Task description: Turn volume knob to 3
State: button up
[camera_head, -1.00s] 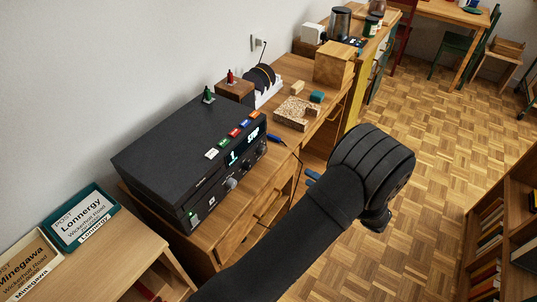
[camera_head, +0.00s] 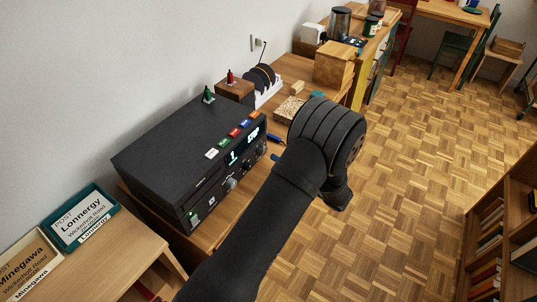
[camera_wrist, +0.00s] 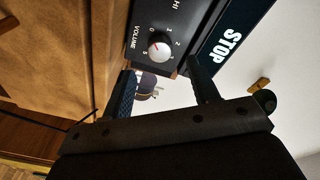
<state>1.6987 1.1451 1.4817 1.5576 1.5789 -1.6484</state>
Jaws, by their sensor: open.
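The volume knob (camera_wrist: 159,45) is a round pale knob on the dark front panel in the wrist view, beside the word VOLUME and a printed number scale. Its exact pointer setting is too small to tell. In the head view it is a small knob (camera_head: 231,184) on the front of a black device (camera_head: 180,150). My gripper (camera_wrist: 160,84) is open, its two dark fingers apart with nothing between them. In the wrist view the knob shows beyond the fingertips, not touched. In the head view my dark wrist hides most of the gripper, right of the device.
The device stands on a wooden desk (camera_head: 211,237) against the wall. A lit display reading STOP (camera_wrist: 226,48) is near the knob. Green (camera_head: 208,95) and red (camera_head: 230,77) bottles stand behind. A screwdriver (camera_head: 276,139) lies at the right. The parquet floor (camera_head: 420,180) is clear.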

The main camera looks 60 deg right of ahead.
aim_at(265, 152)
jog(key=w, duration=0.5)
jog(key=shift+w+d, duration=0.3)
jog(key=shift+w, duration=0.05)
jog(key=c, duration=1)
